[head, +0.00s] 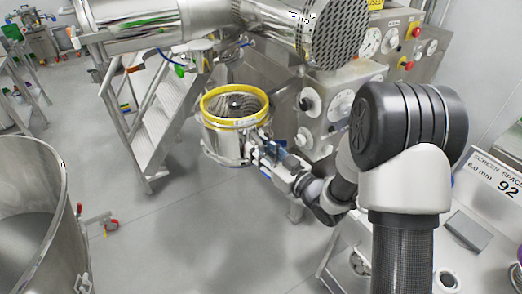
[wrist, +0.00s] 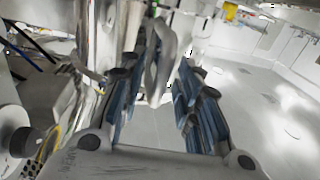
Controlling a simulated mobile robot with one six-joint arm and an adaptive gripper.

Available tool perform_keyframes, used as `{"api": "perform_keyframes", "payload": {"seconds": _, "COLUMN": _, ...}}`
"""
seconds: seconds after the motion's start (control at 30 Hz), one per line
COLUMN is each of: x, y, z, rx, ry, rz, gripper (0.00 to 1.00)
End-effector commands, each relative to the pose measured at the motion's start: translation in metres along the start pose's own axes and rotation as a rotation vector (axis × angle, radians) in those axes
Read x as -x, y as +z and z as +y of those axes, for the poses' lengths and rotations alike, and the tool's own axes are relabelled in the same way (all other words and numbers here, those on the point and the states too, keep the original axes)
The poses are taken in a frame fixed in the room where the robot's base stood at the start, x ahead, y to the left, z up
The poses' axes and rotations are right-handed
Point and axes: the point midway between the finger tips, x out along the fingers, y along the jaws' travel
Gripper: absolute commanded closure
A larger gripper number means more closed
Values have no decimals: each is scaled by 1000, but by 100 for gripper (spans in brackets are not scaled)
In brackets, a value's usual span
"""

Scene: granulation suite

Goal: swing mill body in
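The mill body (head: 226,146) is a round steel vessel with a yellow ring around its open top. It hangs upright left of the steel machine, with a dark round part visible inside it. My gripper (head: 262,150) is at the vessel's right side, its blue fingers next to the wall. In the wrist view, my gripper's blue fingers (wrist: 166,72) stand apart, on either side of a pale grey loop-shaped handle (wrist: 160,58). The handle looks close to the left finger. Whether the fingers press on it from both sides I cannot tell.
The steel machine (head: 325,105) with dials and buttons stands right of the vessel. Metal steps (head: 160,130) are behind left. A large steel drum (head: 35,215) is at the front left. A bench with a "SCREEN SPACERS" sign (head: 490,180) is at right. The floor below is clear.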

Motion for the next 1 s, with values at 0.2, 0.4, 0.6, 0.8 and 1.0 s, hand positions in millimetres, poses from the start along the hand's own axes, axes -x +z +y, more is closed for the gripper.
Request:
{"api": "perform_keyframes", "payload": {"seconds": 0.2, "x": 0, "y": 0, "z": 0, "rx": 0, "ry": 0, "rz": 0, "gripper": 84}}
{"api": "perform_keyframes", "payload": {"seconds": 0.4, "x": 0, "y": 0, "z": 0, "rx": 0, "ry": -1, "rz": 0, "gripper": 97}}
{"api": "perform_keyframes", "payload": {"seconds": 0.6, "x": 0, "y": 0, "z": -1, "rx": 1, "ry": -3, "rz": 1, "gripper": 100}}
{"api": "perform_keyframes", "payload": {"seconds": 0.8, "x": 0, "y": 0, "z": -2, "rx": 2, "ry": -5, "rz": 1, "gripper": 100}}
{"api": "perform_keyframes", "payload": {"seconds": 1.0, "x": -1, "y": -1, "z": -2, "rx": 3, "ry": -5, "rz": 3, "gripper": 100}}
